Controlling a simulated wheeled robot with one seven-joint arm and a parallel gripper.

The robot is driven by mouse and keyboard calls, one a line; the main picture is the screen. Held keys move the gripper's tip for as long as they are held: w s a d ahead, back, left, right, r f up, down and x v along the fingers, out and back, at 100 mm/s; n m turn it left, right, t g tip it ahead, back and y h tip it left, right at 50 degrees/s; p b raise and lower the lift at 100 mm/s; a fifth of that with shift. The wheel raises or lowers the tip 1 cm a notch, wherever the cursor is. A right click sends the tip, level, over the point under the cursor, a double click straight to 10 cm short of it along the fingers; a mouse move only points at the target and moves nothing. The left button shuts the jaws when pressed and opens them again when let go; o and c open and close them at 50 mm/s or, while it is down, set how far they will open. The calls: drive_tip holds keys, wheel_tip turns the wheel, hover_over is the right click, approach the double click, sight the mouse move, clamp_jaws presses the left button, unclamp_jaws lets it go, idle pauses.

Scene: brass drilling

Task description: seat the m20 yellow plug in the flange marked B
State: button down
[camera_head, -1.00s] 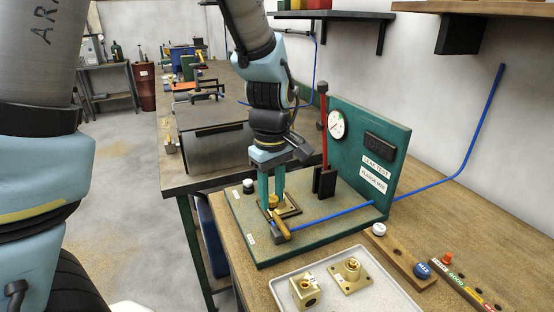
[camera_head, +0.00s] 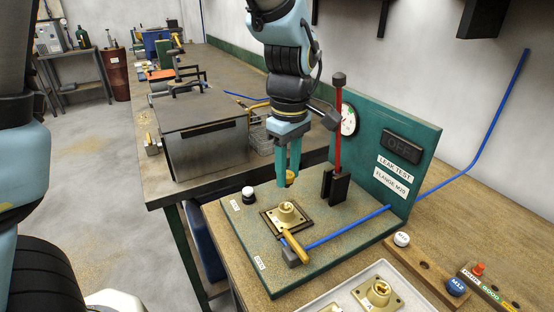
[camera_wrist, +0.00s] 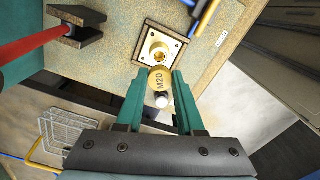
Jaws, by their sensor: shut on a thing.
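The m20 yellow plug (camera_wrist: 158,80) is in my gripper (camera_wrist: 158,78), its face marked M20 in the wrist view. In the head view my gripper (camera_head: 288,184) points down, shut on the plug (camera_head: 291,177), just above and behind a brass flange (camera_head: 287,213) with a round central opening. This flange sits in the green test fixture and also shows in the wrist view (camera_wrist: 160,50); I cannot read its letter for sure.
A wooden rack (camera_head: 425,267) holds a white plug (camera_head: 402,239) and a blue M12 plug (camera_head: 457,286).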

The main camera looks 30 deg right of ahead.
drive_tip(key=shift+w+f, duration=0.1)
wheel_tip(320, 180, down, 4)
drive_tip(key=b, duration=0.4)
drive_tip(key=shift+f+b, duration=0.2)
drive_tip(key=shift+b, duration=0.1)
drive_tip(key=shift+f, duration=0.45)
drive_tip(key=shift+f+p, duration=0.45)
drive_tip(key=shift+f, duration=0.35)
idle(2.7)
drive_tip(key=shift+c, duration=0.2)
unclamp_jaws()
idle(0.6)
drive_tip(key=shift+r+p, duration=3.4)
drive_tip(key=shift+r, duration=0.1)
